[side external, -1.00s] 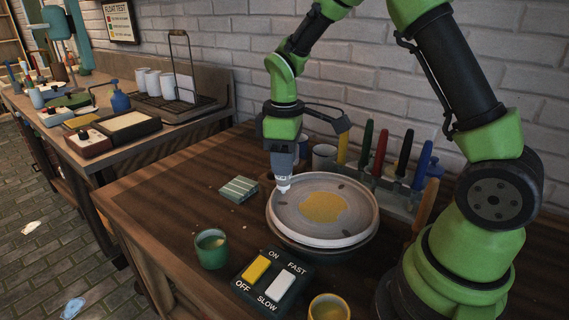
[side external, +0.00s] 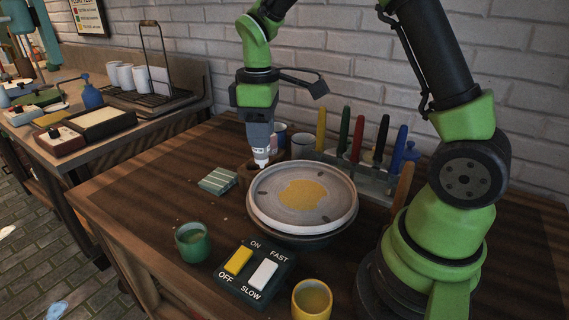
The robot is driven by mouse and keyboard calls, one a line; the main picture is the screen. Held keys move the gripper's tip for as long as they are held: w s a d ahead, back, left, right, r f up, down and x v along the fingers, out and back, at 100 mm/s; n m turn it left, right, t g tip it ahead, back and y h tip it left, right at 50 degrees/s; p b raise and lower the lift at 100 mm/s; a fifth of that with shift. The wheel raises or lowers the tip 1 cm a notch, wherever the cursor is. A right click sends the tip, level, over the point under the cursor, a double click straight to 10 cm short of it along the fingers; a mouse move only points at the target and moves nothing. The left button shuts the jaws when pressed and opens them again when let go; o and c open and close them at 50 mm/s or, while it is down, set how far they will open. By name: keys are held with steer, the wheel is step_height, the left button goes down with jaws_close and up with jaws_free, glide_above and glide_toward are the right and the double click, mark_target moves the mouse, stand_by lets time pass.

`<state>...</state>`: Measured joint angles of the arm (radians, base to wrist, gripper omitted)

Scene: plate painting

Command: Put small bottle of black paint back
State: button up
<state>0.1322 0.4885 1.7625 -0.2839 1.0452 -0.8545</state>
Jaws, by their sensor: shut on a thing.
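My gripper (side external: 260,140) points down behind the left part of the round plate. It is shut on a small white bottle (side external: 261,156), whose nozzle points down. The bottle's paint colour cannot be told.
A rack (side external: 350,172) with several coloured pens stands behind the plate, beside a white cup (side external: 302,145). A green cup (side external: 193,243), a switch box (side external: 253,271) and a yellow cup (side external: 312,299) stand in front.

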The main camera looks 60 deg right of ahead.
steer(key=w+d, duration=0.8)
steer(key=w, duration=0.1)
steer(key=shift+d+f, duration=0.15)
steer(key=shift+f, duration=2.55)
steer(key=shift+f, duration=1.5)
steer(key=shift+r, duration=0.15)
steer(key=shift+f, duration=1.45)
steer(key=o, duration=1.2)
steer(key=shift+o, duration=0.2)
